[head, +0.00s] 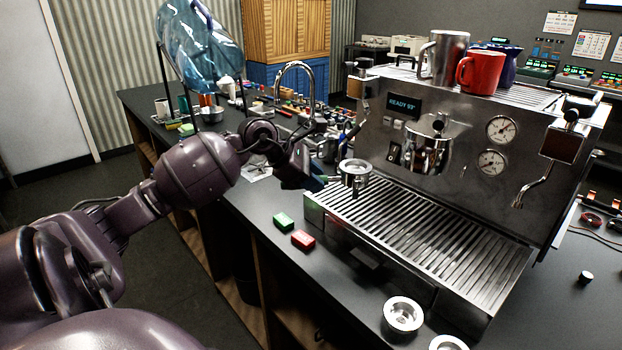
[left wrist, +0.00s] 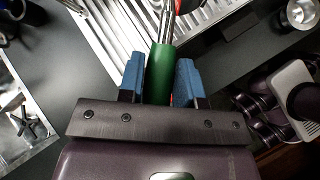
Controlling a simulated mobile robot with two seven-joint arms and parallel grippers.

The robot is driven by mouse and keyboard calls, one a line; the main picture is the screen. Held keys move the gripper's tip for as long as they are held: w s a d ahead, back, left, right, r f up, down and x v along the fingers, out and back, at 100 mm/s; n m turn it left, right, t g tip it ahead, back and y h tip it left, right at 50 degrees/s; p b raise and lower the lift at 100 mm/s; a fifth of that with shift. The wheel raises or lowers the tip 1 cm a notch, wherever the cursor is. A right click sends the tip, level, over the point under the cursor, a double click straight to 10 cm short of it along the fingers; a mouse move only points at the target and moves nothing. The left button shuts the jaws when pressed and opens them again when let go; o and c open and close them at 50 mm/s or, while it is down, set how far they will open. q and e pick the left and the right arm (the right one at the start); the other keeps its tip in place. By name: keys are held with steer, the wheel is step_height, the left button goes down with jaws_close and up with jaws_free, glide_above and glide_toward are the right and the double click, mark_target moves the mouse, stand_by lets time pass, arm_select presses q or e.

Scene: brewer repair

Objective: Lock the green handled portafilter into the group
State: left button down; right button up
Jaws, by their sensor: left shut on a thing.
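My left gripper (head: 318,184) is shut on the green handle (left wrist: 159,76) of the portafilter, between blue fingers in the left wrist view. In the head view the handle is hidden by the gripper. The portafilter's metal basket (head: 355,172) shows beyond the fingers, roughly upright, above the left end of the drip tray. The chrome group (head: 428,142) is on the front of the espresso machine (head: 470,180), to the right of the basket and apart from it. My right gripper is not in view.
The slatted drip tray (head: 425,245) lies below the group. A green block (head: 283,221) and a red block (head: 303,240) lie on the dark counter. A metal basket (head: 403,315) stands at the front. A steam wand (head: 530,190) hangs at the right. A steel mug (head: 444,57) and red mug (head: 480,72) stand on top.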

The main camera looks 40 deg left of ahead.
mark_target(339, 177)
arm_select(q)
steer(key=shift+w+d, duration=0.4)
steer(key=shift+w, duration=0.05)
steer(key=shift+w+d, duration=0.35)
steer(key=shift+d, duration=0.05)
steer(key=shift+w+d, duration=0.4)
steer(key=shift+w+d+b, duration=0.3)
steer(key=shift+w+d, duration=0.55)
steer(key=shift+d, duration=0.1)
steer(key=shift+w+d+b, duration=0.6)
steer(key=shift+w+d, duration=1.25)
steer(key=shift+d, duration=0.05)
steer(key=shift+w+d+b, duration=0.35)
steer(key=shift+w+d, duration=0.95)
steer(key=shift+d, duration=0.05)
steer(key=shift+w+d+b, duration=0.1)
steer(key=shift+b, duration=0.2)
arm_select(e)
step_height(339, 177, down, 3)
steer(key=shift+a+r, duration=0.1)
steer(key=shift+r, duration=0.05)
